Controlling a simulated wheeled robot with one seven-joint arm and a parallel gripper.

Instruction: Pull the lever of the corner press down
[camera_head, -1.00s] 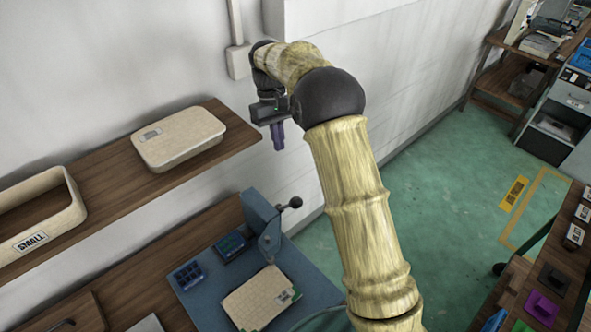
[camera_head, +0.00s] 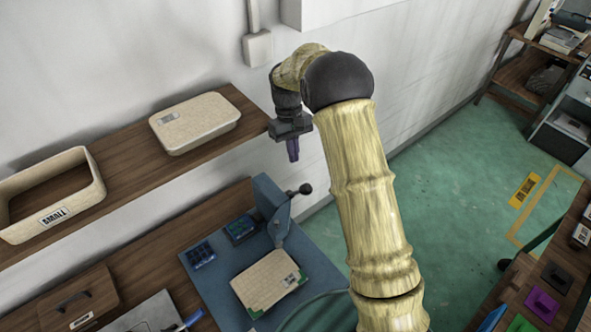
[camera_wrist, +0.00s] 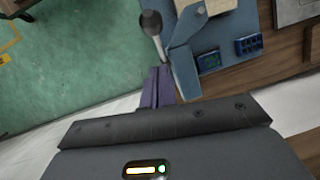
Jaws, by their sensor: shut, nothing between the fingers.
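The corner press (camera_head: 268,198) is a blue-grey upright on a blue base plate (camera_head: 212,285) at the corner of the wooden bench. Its lever ends in a dark ball knob (camera_head: 305,189) that points right from the upright. My gripper (camera_head: 293,151) is shut and empty, with purple fingers pointing down, above the knob and apart from it in the head view. In the wrist view the knob (camera_wrist: 151,22) lies just beyond the shut fingertips (camera_wrist: 158,72), with the lever's shaft running toward them. I cannot tell the exact gap there.
A wooden shelf (camera_head: 225,97) holding a lidded box (camera_head: 195,124) and an open bin (camera_head: 95,213) ends left of my gripper. Green floor is free on the right.

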